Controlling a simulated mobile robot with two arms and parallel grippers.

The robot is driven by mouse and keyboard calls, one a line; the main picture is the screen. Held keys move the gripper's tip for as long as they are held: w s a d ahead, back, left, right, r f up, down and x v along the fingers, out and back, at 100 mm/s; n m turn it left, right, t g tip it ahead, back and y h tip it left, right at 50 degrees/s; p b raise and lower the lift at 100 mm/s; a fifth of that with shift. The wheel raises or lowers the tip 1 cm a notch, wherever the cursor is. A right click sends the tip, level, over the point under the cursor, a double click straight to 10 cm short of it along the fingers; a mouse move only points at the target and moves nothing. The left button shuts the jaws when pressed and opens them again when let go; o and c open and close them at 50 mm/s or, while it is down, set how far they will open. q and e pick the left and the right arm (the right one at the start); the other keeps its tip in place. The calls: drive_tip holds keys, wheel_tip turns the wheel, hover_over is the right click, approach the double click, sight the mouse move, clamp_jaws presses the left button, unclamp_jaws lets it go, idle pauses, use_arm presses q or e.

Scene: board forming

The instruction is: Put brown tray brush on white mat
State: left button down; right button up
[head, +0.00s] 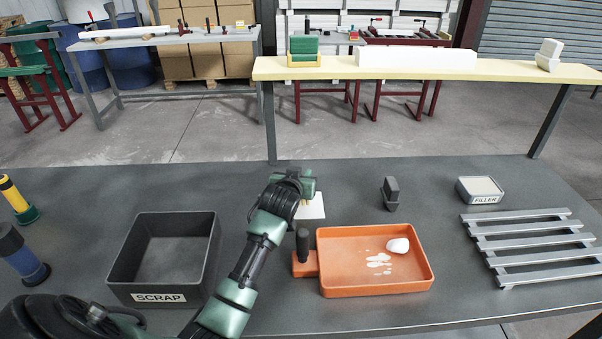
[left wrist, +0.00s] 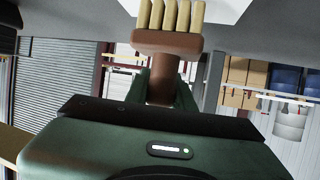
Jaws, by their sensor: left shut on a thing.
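My left gripper (head: 307,183) is shut on the brush's handle, at the left rear of the white mat (head: 313,207). The brown tray brush (left wrist: 165,42) shows in the left wrist view, with a brown head and pale bristles. The bristles point toward the white mat, whose edge (left wrist: 222,10) shows beside them at the top. In the head view the gripper and wrist hide most of the brush and part of the mat. I cannot tell whether the bristles touch the mat. My right gripper is not in view.
An orange tray (head: 425,272) with white residue and a white lump stands right of my forearm. An orange block with a dark handle (head: 304,258) is against its left side. A black scrap bin (head: 135,262), a dark tool (head: 390,193), a filler tub (head: 480,190) and a metal rack (head: 528,245) stand around.

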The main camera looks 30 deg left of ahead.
use_arm(q)
drive_tip(key=shift+f, duration=0.4)
drive_tip(key=shift+f, duration=0.3)
drive_tip(key=c, duration=1.1)
unclamp_jaws()
drive_tip(key=o, duration=0.3)
drive_tip(key=shift+s, duration=0.1)
drive_tip(key=v, duration=0.7)
drive_tip(key=shift+s+b, duration=0.25)
drive_tip(key=shift+b, duration=0.2)
